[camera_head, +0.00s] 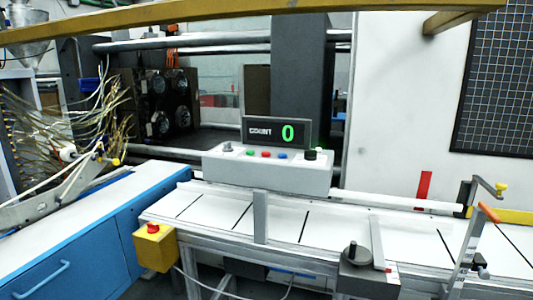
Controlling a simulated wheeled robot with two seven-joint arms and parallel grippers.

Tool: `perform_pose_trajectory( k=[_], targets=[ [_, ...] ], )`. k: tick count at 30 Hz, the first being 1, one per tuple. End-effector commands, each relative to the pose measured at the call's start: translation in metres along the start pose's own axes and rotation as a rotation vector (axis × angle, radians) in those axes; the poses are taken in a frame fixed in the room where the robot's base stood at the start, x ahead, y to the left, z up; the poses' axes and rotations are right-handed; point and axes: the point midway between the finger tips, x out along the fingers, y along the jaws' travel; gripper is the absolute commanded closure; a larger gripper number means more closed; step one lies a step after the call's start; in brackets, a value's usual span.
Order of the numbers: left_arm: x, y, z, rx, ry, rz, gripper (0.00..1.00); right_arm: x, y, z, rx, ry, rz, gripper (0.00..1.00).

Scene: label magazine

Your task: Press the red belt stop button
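A yellow box (155,250) with a red mushroom-shaped button (153,228) on top is mounted at the near left end of the white conveyor belt (280,225). A grey control panel (270,176) stands behind the belt. No readable label tells which red one is the belt stop. Neither of my grippers shows in the view.
A display (276,132) above the panel reads COUNT 0. A grey block with a black knob (353,249) sits at the belt's front edge. A metal bracket with an orange handle (489,212) rises at right. A blue cabinet (80,240) stands left of the yellow box.

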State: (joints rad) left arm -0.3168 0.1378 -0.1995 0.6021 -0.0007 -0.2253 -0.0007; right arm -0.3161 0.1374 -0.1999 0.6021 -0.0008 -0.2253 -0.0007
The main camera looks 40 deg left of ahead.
Motion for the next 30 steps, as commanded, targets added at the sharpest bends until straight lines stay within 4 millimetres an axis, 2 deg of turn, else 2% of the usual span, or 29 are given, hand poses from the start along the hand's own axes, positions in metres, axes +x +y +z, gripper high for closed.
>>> perform_pose_trajectory(
  k=[1, 6, 30],
  targets=[
    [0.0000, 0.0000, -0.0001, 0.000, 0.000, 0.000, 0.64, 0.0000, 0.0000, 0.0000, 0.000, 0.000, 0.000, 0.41],
    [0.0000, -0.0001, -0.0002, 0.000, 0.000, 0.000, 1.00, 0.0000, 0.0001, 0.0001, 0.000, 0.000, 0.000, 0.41],
    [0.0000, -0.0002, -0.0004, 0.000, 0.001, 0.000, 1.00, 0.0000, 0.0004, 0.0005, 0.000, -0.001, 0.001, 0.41]
  ],
)
